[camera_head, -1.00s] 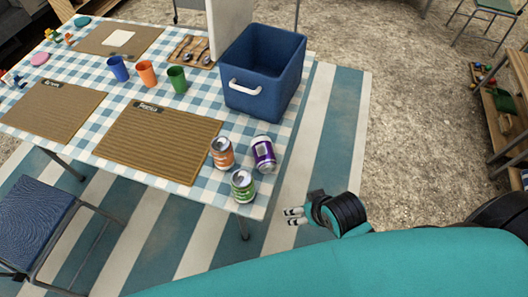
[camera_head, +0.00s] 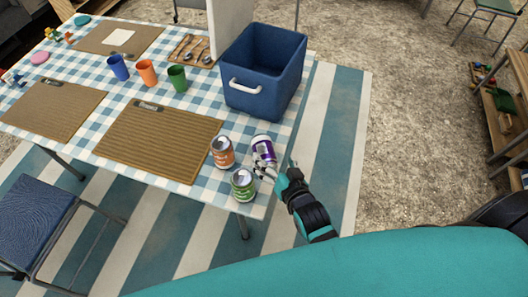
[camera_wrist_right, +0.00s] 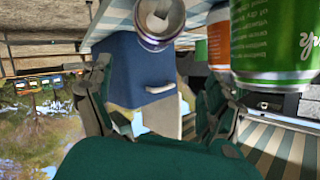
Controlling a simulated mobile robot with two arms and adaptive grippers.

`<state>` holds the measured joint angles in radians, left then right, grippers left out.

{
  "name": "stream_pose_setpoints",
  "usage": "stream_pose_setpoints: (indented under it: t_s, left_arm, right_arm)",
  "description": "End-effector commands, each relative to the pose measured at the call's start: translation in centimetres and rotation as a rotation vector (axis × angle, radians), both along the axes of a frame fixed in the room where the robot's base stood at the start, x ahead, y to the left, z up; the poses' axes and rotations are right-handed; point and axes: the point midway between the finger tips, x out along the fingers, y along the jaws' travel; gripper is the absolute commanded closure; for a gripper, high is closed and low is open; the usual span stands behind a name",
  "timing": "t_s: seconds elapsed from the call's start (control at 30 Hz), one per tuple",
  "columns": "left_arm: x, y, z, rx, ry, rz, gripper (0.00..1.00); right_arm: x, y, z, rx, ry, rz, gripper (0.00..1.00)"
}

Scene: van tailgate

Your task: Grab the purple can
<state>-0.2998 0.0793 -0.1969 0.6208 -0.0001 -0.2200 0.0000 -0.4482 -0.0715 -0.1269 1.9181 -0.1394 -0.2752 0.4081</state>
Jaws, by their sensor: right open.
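The purple can (camera_head: 261,146) stands near the right corner of the checked table, with an orange can (camera_head: 222,153) and a green can (camera_head: 243,185) close by. My right gripper (camera_head: 268,170) is at the near side of the purple can, and its fingers hide the can's lower part. In the right wrist view, which looks upside down, the gripper (camera_wrist_right: 160,92) is open with its fingers apart. The purple can (camera_wrist_right: 160,22) shows at the top, between the lines of the fingers. The green can (camera_wrist_right: 277,45) is large at the right. My left gripper is not in view.
A blue bin (camera_head: 262,100) with a white handle stands behind the cans. Blue (camera_head: 118,68), orange (camera_head: 147,73) and green (camera_head: 177,79) cups, and a brown placemat (camera_head: 160,142), are farther left.

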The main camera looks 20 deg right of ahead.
Motion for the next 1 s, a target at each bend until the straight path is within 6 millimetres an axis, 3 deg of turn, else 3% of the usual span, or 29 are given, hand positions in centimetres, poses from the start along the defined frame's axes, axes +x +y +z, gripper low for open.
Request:
stream_pose_setpoints:
  t_s: [0.1, 0.23, 0.47, 0.8, 1.0]
  left_arm:
    - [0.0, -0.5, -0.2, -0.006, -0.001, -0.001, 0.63]
    - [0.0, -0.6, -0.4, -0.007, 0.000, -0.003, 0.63]
    - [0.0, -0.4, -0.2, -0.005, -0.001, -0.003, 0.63]
    - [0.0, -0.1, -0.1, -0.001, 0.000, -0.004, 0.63]
    - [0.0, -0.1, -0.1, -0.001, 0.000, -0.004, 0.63]
  right_arm:
    - [0.0, 0.0, -2.7, -0.001, 0.002, 0.000, 0.10]
    - [0.1, 0.0, -4.8, -0.002, 0.001, 0.001, 0.10]
    - [1.9, 0.1, -5.1, -0.001, -0.001, 0.000, 0.10]
    - [6.5, 0.5, -6.8, -0.003, -0.001, 0.001, 0.10]
    - [7.0, 0.6, -7.1, -0.002, 0.000, 0.001, 0.10]
